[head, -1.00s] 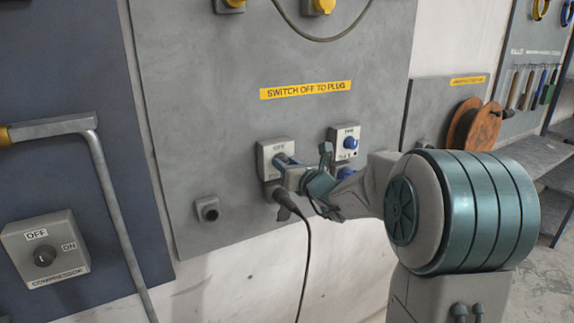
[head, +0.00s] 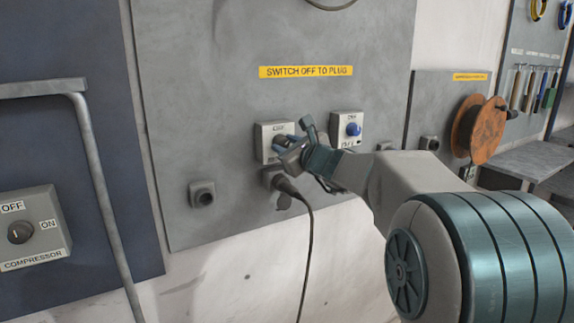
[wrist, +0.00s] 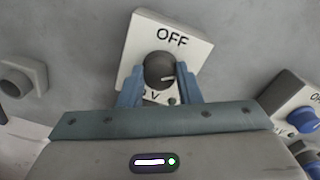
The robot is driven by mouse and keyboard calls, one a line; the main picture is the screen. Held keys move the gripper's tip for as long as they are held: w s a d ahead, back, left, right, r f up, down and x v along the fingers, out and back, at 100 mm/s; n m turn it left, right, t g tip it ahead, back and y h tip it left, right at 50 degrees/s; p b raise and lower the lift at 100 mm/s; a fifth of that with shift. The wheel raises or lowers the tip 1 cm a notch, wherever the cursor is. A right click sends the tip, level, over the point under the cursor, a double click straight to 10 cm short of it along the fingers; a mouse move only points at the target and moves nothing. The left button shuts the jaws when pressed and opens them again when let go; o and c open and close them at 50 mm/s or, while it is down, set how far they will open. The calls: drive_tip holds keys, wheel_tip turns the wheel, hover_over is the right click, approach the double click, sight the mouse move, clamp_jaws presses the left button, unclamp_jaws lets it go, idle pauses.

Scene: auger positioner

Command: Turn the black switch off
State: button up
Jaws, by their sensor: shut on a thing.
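The black switch (wrist: 158,70) is a round knob on a pale square plate (wrist: 140,38) marked OFF above it. Its white pointer mark points to the picture's right, not up at OFF, in the wrist view. My gripper (wrist: 158,92) is shut on the black switch, with one blue finger on each side of the knob. In the head view my gripper (head: 283,146) reaches the plate (head: 264,131) from the right and hides most of the knob. Lettering below the knob is partly hidden by the gripper.
A similar plate with a blue knob (head: 353,129) stands close to the right. A black plug (head: 280,182) with a hanging cable sits just below the switch. An empty grey socket (head: 202,194) is at lower left. A COMPRESSOR switch box (head: 35,228) is farther left.

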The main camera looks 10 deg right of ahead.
drive_tip(key=n+b, duration=0.4)
drive_tip(key=b, duration=0.1)
drive_tip(key=n+b, duration=0.2)
drive_tip(key=b, duration=0.1)
drive_tip(key=shift+a+f, duration=0.1)
drive_tip(key=shift+f, duration=0.2)
drive_tip(key=n+b, duration=0.4)
drive_tip(key=shift+r+n+h, duration=0.2)
drive_tip(key=shift+n+h, duration=0.1)
drive_tip(key=shift+n, duration=0.1)
drive_tip(key=o, duration=1)
drive_tip(key=shift+c, duration=0.2)
drive_tip(key=shift+s, duration=0.15)
drive_tip(key=b+v, duration=0.1)
drive_tip(key=v, duration=1.2)
drive_tip(key=shift+s, duration=0.25)
